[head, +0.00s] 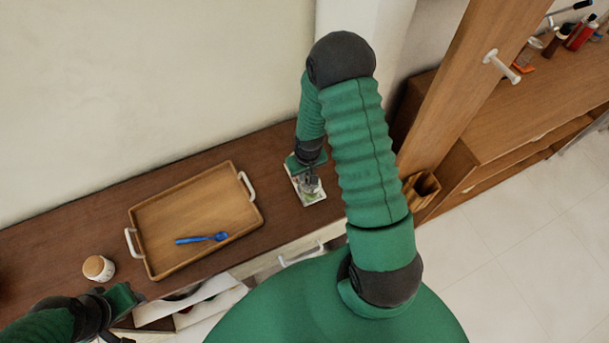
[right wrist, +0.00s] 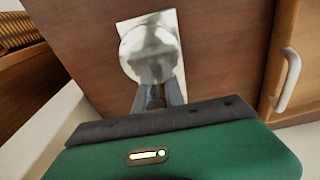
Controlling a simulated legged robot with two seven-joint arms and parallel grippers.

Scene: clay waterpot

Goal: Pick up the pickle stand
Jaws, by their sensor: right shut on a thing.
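The pickle stand (head: 314,198) is a small pale rectangular base with something shiny on it. It sits on the brown wooden counter, right of the tray in the head view. In the right wrist view the stand (right wrist: 157,22) shows as a shiny plate with a round glossy piece at its middle. My right gripper (head: 309,183) is over the stand, with its fingers (right wrist: 158,97) shut on its near part. My left gripper is partly in view at the bottom left edge in the head view, and its fingertips are not clear.
A wooden tray (head: 152,210) with white handles holds a blue spoon (head: 203,238). A small white jar (head: 98,268) with a wooden lid stands left of it. A wooden box (head: 422,188) and a post (head: 460,85) are to the right. The wall is behind the counter.

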